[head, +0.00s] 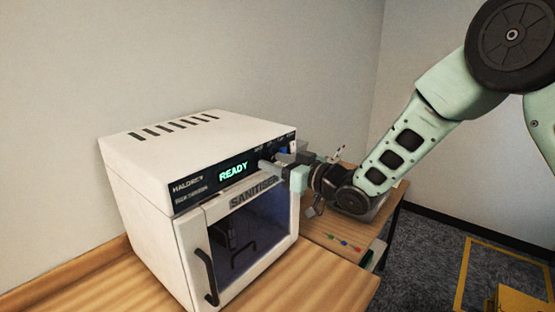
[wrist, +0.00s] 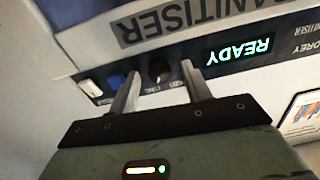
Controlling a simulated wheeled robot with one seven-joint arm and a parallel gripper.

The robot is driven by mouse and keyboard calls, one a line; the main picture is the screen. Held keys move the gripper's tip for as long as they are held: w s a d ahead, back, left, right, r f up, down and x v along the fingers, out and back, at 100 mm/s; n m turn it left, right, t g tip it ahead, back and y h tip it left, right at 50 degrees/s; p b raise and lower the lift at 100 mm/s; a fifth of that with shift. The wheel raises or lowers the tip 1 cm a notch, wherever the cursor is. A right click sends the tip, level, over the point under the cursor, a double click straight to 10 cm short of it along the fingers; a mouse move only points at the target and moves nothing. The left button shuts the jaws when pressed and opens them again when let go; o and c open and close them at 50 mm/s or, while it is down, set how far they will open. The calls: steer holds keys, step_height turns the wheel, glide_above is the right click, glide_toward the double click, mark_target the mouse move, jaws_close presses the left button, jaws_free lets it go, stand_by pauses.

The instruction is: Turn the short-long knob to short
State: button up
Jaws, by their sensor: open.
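The dark round knob (wrist: 158,72) is on the black control strip of the white sanitiser (head: 140,185). In the wrist view, which is upside down, small lettering is beside the knob, too small to read surely. I cannot tell which way its pointer faces. My gripper (wrist: 159,75) is open, with one finger on each side of the knob in that view. I cannot tell whether the fingers touch it. In the head view my gripper (head: 268,163) is at the right part of the panel and hides the knob.
A lit READY display (head: 233,171) is left of the knob in the head view. A blue button (wrist: 116,79) and a white switch (wrist: 91,88) sit beside the knob. The door with its dark handle (head: 206,277) is below. A lower side table (head: 325,232) holds small coloured items.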

steer(key=c, duration=1)
steer(key=shift+f+b, duration=0.15)
steer(key=shift+b, duration=0.4)
steer(key=n+b, duration=1.1)
steer(key=b, duration=0.7)
steer(key=shift+n, duration=0.3)
